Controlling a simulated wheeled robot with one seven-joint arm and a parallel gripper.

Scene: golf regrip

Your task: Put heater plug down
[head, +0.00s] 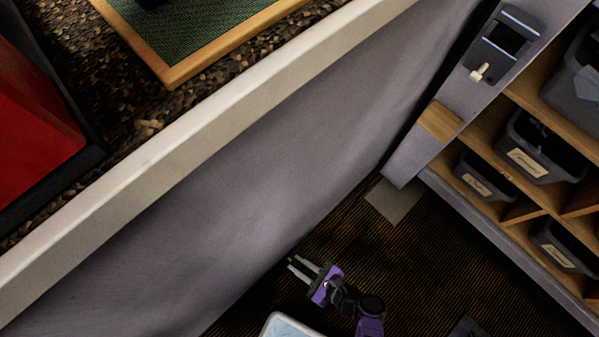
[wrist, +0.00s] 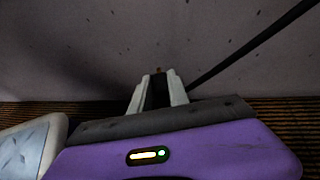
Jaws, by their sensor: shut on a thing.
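My gripper (head: 293,262) is low over the floor in the head view, in front of the grey side panel of the bench. In the wrist view its two pale fingers (wrist: 158,82) are close together, shut on a dark piece, which I take to be the heater plug (wrist: 157,92). A small brownish tip shows at its far end. A dark cord (wrist: 255,48) runs from beside the right finger up to the upper right; I cannot see clearly where it joins the plug. In the head view the plug is too small and dark to make out.
The bench's pale edge (head: 190,133) crosses the head view; a red box (head: 35,120) and a wood-framed green mat (head: 205,35) are on top. The brown striped floor (head: 430,260) has free room.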

